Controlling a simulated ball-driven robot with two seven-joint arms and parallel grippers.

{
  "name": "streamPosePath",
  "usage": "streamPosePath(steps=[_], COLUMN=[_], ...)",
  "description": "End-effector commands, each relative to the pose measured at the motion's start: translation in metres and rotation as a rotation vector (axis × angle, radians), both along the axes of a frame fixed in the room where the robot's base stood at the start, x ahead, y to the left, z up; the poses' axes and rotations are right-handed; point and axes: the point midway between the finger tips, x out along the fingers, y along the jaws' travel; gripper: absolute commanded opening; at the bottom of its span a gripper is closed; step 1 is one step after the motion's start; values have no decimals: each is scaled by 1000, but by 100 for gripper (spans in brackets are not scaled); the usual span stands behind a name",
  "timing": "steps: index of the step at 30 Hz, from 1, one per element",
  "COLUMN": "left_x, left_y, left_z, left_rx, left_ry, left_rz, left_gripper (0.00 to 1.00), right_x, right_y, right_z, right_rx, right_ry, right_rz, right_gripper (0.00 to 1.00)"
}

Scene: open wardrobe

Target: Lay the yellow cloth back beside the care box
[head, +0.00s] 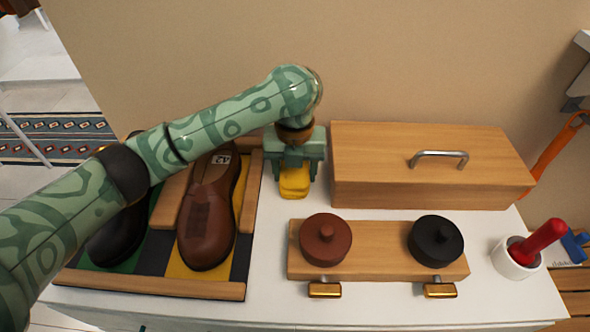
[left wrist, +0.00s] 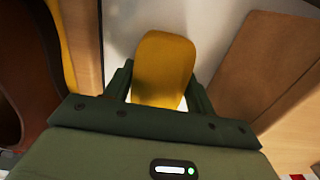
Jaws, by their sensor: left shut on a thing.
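The yellow cloth (head: 295,184) is a small folded pad between the fingers of my left gripper (head: 296,180), which is shut on it. It hangs over the white top, in the gap left of the wooden care box (head: 380,165) with a metal handle. In the left wrist view the cloth (left wrist: 164,68) sits between the two fingers (left wrist: 160,90), with a pale surface beyond. I cannot tell whether the cloth touches that surface. My right gripper is not in view.
A shoe tray (head: 150,287) with a brown shoe (head: 207,215) and a dark shoe stands left. In front of the box, a wooden stand (head: 375,240) carries a brown tin (head: 326,240) and a black tin (head: 435,241). A white cup (head: 517,259) with a red-handled tool stands right.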

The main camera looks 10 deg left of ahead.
Motion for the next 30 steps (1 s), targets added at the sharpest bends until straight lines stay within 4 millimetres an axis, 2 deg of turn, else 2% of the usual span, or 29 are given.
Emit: streamPosePath(steps=[2, 3, 5, 15, 17, 27, 30], left_x=[0, 0, 0, 0, 0, 0, 0], left_y=[0, 0, 0, 0, 0, 1, 1], left_z=[-2, -3, -3, 1, 11, 92, 108], left_rx=[1, 1, 1, 0, 1, 1, 2], left_ry=[1, 1, 1, 0, -3, -5, -3], left_rz=[1, 1, 1, 0, 0, 2, 2], left_gripper=[37, 61, 77, 77, 77, 77, 77], right_x=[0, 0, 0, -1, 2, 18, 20], right_y=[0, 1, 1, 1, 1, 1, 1], right_z=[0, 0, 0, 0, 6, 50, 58], right_rx=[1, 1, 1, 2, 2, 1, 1], right_ry=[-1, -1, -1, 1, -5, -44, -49], right_rz=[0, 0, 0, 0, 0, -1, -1], right_gripper=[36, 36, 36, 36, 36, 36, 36])
